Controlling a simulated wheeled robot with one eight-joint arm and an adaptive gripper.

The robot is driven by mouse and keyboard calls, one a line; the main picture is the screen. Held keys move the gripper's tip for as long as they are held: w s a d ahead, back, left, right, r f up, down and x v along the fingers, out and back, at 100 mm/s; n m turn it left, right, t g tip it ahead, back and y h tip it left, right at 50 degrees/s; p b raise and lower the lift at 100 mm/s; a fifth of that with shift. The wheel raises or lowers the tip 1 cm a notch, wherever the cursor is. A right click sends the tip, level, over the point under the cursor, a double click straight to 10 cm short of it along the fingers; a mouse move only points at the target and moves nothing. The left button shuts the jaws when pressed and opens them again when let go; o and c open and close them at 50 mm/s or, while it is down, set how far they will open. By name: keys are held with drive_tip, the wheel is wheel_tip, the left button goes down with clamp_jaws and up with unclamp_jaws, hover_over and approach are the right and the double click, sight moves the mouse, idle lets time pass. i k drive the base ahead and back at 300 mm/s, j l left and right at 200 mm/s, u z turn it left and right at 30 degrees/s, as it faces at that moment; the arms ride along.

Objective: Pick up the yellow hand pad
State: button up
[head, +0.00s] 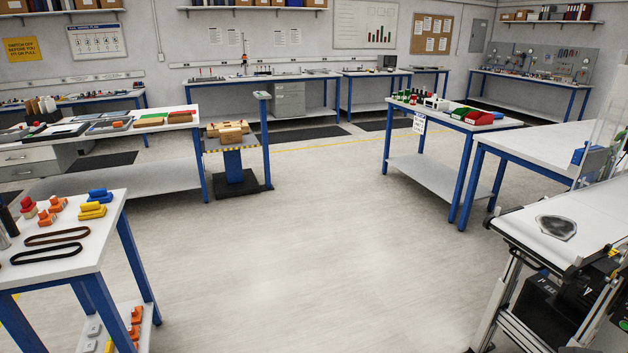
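The yellow hand pad (91,210) lies on the white top of the blue-legged table (62,263) at the left. It looks like a small block with a raised top part. A similar blue pad (100,195) is close behind it, and several orange pads (57,204) lie to its left. My gripper is not in view, so where it is relative to the yellow pad cannot be seen.
Two dark belt loops (55,236) lie in front of the pads. A conveyor (515,222) carrying a dark grey item (556,228) stands at the right. The floor (300,240) between is clear. A lift stand (234,160) holding cardboard boxes (229,134) is farther back.

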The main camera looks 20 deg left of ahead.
sight(92, 210)
drive_tip(key=u, duration=2.1)
drive_tip(key=i+l+u, duration=0.25)
drive_tip(key=i+l, duration=0.2)
drive_tip(key=i, duration=0.4)
drive_tip(key=i+l+u, duration=0.25)
drive_tip(key=i+l, duration=0.4)
drive_tip(key=i, duration=0.2)
drive_tip(key=i+l+u, duration=0.25)
drive_tip(key=i+l, duration=0.5)
drive_tip(key=i+l+u, duration=0.25)
drive_tip(key=i+l, duration=0.4)
drive_tip(key=l, duration=0.3)
